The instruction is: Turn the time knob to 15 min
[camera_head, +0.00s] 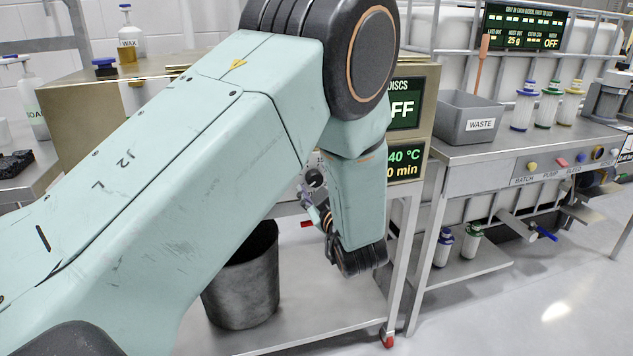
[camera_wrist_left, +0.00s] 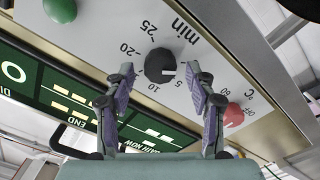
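The time knob (camera_wrist_left: 161,66) is black and round, on a pale panel with "min" and numbers around it, in the left wrist view. A pale mark on its face points to the right of that picture; I cannot read the exact setting. My left gripper (camera_wrist_left: 160,74) is open, with one finger on each side of the knob in the picture. I cannot tell whether the fingers touch it. In the head view the left gripper (camera_head: 318,213) is low by the machine front, partly hidden by my arm. The display (camera_head: 404,160) shows "40 °C" and a partly covered "0 min".
A red knob (camera_wrist_left: 233,115) marked °C sits close to the right finger in the wrist view. A green button (camera_wrist_left: 60,10) is at upper left. A dark bin (camera_head: 243,285) stands below my arm. A grey waste box (camera_head: 468,117) is on the right table.

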